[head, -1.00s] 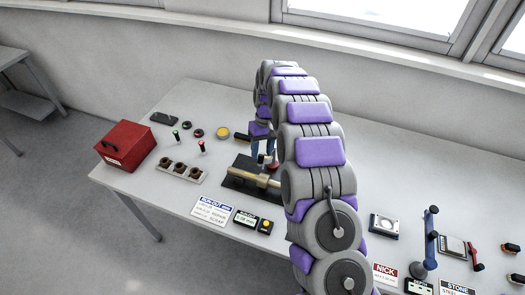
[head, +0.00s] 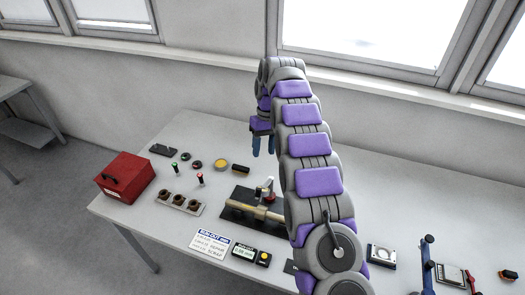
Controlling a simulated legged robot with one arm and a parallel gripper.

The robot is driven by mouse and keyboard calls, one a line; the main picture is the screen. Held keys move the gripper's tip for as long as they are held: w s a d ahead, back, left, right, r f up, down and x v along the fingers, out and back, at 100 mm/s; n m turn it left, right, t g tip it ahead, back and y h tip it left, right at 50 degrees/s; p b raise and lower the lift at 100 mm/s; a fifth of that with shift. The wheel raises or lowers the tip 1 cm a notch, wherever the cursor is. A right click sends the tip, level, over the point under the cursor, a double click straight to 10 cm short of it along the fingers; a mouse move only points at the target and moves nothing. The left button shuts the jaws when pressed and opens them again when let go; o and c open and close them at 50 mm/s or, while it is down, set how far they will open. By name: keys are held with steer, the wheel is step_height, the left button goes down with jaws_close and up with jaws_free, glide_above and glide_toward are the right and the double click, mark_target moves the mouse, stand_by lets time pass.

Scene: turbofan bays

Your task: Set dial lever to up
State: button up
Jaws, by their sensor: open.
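The run-out fixture is a dark plate (head: 240,194) with a brass-coloured shaft (head: 255,209) lying across it. A small upright part with a red piece (head: 269,182) and a pale body stands behind the shaft. It seems to be the dial lever, but it is too small to read its setting. My gripper (head: 263,146) has blue fingers pointing down and is open and empty. It hangs above and behind the fixture, apart from it. My arm hides the right end of the fixture.
A run-out sign (head: 211,244) and a small readout (head: 244,251) lie in front of the fixture. A red box (head: 126,177) stands at the left. A holder with brown rings (head: 179,204) and red- and green-topped pegs stand between.

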steer(key=shift+p+v, duration=1.1)
steer(key=s+d+r+m+b, duration=0.1)
steer(key=s+d+b, duration=0.35)
steer(key=s, duration=0.65)
steer(key=s+d+r+m+b, duration=0.2)
steer(key=s+d+b, duration=0.25)
steer(key=s, duration=0.55)
steer(key=s+d+f+b, duration=0.1)
steer(key=s+f+b, duration=0.2)
steer(key=s, duration=0.6)
steer(key=s+d+f+m+b, duration=0.1)
steer(key=s+d+f+b, duration=0.1)
steer(key=s+f, duration=0.3)
steer(key=s+d+f+m+t+h+b, duration=0.1)
steer(key=s+f+b, duration=0.2)
steer(key=s, duration=1)
step_height(320, 180, down, 2)
steer(key=shift+s+d+b, duration=0.15)
steer(key=shift+b, duration=0.15)
